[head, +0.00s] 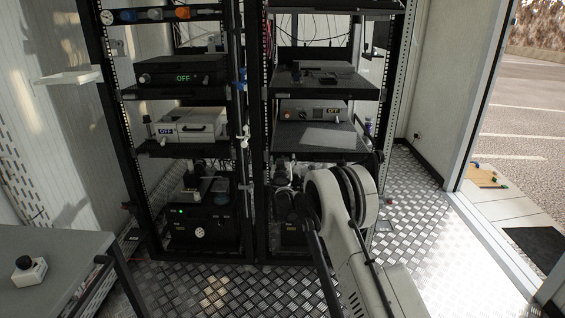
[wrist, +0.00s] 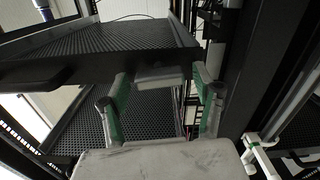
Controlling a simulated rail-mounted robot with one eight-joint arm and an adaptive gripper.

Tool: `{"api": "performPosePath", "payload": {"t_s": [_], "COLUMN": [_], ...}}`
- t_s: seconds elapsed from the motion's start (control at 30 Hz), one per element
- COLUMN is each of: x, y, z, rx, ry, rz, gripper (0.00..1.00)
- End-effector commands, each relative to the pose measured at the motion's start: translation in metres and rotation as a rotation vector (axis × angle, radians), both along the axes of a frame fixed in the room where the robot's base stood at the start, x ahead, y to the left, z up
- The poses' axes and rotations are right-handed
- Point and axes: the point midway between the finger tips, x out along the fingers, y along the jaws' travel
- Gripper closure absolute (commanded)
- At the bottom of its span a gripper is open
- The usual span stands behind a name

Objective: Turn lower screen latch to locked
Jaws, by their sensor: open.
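My gripper (wrist: 162,80) shows in the wrist view with its two green-padded fingers apart. A pale grey block (wrist: 160,77) lies between the fingertips, under the front edge of a dark perforated shelf (wrist: 110,40). I cannot tell if the block is the lower screen latch or whether the fingers touch it. A white lever-like part (wrist: 258,152) stands at the right by a dark rack post. In the head view my gripper (head: 284,190) is at the lower part of the right rack, partly hidden by my arm. No latch can be made out there.
The left rack (head: 153,200) holds several instruments, two with displays reading OFF. The right rack (head: 263,200) has shelves close above my gripper. A grey table (head: 60,262) with a small knob box (head: 29,270) stands at left.

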Motion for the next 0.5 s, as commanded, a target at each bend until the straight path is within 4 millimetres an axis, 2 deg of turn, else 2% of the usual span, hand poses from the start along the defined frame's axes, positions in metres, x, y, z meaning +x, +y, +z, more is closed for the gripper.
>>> {"api": "performPosePath", "payload": {"t_s": [0.37, 0.5], "x": [0.0054, 0.0053], "y": [-0.0004, -0.0003], "z": [0.0004, 0.0004], "rx": [0.0, 0.0], "ry": [0.0, 0.0], "rz": [0.0, 0.0], "gripper": [0.36, 0.54]}}
